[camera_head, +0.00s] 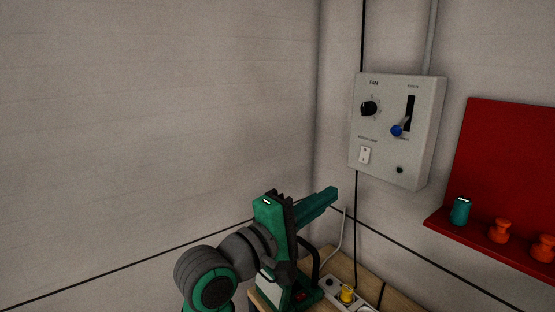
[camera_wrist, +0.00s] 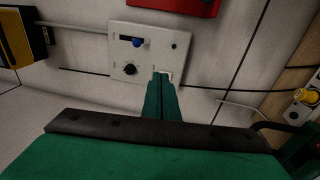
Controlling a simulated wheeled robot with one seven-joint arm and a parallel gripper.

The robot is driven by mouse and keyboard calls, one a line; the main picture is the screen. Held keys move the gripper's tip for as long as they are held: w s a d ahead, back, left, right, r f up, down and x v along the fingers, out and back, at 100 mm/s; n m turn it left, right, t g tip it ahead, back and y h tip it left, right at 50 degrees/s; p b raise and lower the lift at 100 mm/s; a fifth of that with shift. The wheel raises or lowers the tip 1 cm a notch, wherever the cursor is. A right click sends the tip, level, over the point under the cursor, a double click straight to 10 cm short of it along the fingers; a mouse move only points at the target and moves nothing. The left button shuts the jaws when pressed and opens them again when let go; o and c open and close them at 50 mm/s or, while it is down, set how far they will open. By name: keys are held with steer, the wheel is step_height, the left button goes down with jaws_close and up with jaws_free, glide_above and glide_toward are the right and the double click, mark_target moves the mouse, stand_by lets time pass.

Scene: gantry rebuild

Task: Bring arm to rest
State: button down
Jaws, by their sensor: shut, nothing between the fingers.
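My gripper (camera_head: 333,192) is shut and empty. It points right in the head view, above the wooden bench and below and left of the grey control box (camera_head: 431,130). In the wrist view my shut green fingers (camera_wrist: 162,76) overlap the edge of the box (camera_wrist: 172,42). A white patch shows beside the fingertips there. I cannot tell from this whether they touch the box. The box has a black knob (camera_head: 369,108), a slider with a blue handle (camera_head: 397,130) and a white rocker switch (camera_head: 364,154). The head view shows the switch clear of my gripper.
A wooden bench (camera_head: 346,266) below holds a power strip with a yellow plug (camera_head: 347,294). A red shelf (camera_head: 505,160) at right carries a teal cylinder (camera_head: 460,211) and orange knobs (camera_head: 499,230). Cables run along the wall. The wall at left is bare apart from a cable.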

steer(key=a+f+n+t+y, duration=0.2)
steer(key=f+t+y, duration=0.15)
steer(key=f, duration=1.05)
steer(key=a+f+n+t+y, duration=0.2)
steer(key=a+f+y, duration=0.15)
steer(key=f, duration=0.95)
steer(key=s+a+f+y, duration=0.1)
steer(key=s+f+y, duration=0.4)
steer(key=f, duration=0.6)
steer(key=s+a+f+m+g+y, duration=0.1)
steer(key=s+f+m, duration=0.1)
steer(key=s+f, duration=0.45)
steer(key=s+a+f+m+g+y, duration=0.1)
steer(key=s+f+m, duration=0.15)
steer(key=s, duration=0.65)
steer(key=s+f+m, duration=0.1)
steer(key=s+m, duration=0.7)
steer(key=s, duration=1.1)
steer(key=shift+a+f+g+y, duration=0.15)
steer(key=shift+f+g+y, duration=0.05)
steer(key=shift+g+y, duration=0.2)
